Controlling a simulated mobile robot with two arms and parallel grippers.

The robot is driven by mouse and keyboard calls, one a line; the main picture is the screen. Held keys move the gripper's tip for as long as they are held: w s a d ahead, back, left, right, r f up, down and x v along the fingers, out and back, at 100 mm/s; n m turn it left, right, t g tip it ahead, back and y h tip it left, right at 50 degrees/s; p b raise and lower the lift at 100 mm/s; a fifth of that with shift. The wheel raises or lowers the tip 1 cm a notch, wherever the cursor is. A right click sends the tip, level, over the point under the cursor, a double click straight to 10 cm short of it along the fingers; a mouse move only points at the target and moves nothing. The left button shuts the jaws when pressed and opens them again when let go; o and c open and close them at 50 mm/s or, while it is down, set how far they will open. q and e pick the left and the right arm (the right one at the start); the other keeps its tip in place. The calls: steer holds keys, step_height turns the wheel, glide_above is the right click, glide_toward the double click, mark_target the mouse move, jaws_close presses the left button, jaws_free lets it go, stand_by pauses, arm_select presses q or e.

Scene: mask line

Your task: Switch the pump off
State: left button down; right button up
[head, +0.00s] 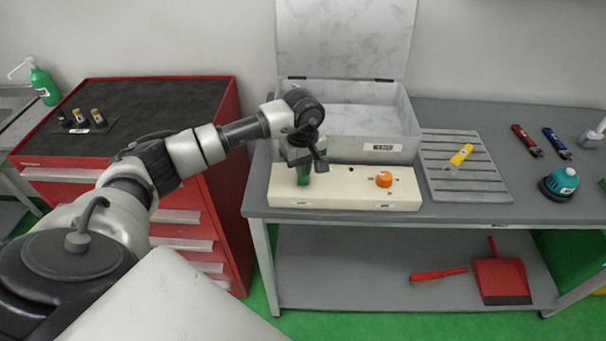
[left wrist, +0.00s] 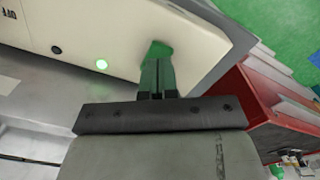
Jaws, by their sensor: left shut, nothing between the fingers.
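A cream control box (head: 345,200) stands at the front left of the grey workbench. An orange knob (head: 384,179) is on its right part. My left gripper (head: 303,168) is over the left part of the box, shut and empty. The box labels are too small to read surely.
A white open-lidded bin (head: 365,122) stands behind the box. To the right are a slatted grey tray (head: 450,187) with a yellow tool (head: 461,155), and a teal device (head: 562,181). A red cabinet (head: 225,200) is left of the bench.

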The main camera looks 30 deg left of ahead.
arm_select(q)
steer(key=shift+s+f+b, duration=0.1)
steer(key=shift+f+b, duration=1.2)
steer(key=shift+f, duration=0.15)
stand_by(1.0)
steer(key=shift+r, duration=0.15)
steer(key=shift+r+p, duration=0.5)
steer(key=shift+r, duration=0.1)
steer(key=shift+r+p, duration=1.4)
steer(key=shift+r, duration=1.45)
steer(key=shift+f, duration=0.1)
